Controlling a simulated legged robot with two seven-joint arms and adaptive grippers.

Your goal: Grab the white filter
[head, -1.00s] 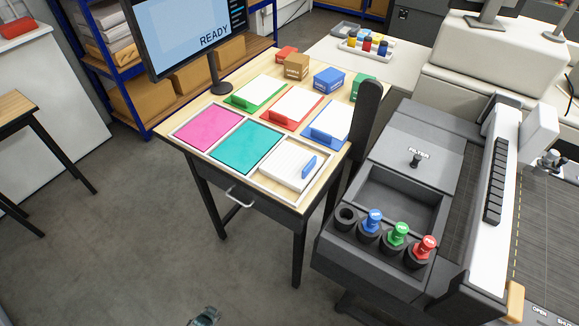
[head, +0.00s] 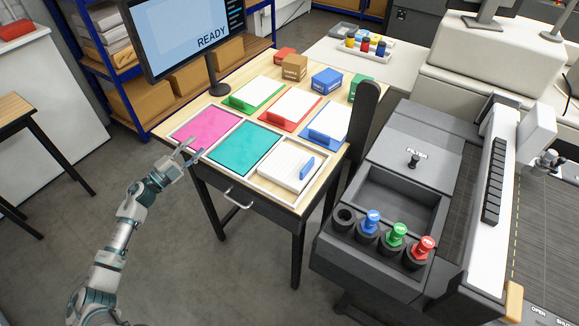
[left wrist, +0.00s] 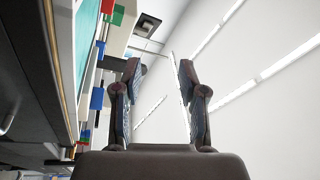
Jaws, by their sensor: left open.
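The white filter (head: 285,166), a flat pleated-looking block with a blue tab (head: 307,167), lies in the front right tray on the wooden table. My left gripper (head: 190,148) is open and empty by the table's front left edge, near the pink panel and well to the left of the filter. In the left wrist view its two fingers (left wrist: 160,90) stand apart with nothing between them.
A pink panel (head: 205,128) and a teal panel (head: 245,148) lie left of the filter. A monitor (head: 188,38) stands behind them. A grey machine with a FILTER lid (head: 415,150) and colored knobs stands right of the table. Floor in front is clear.

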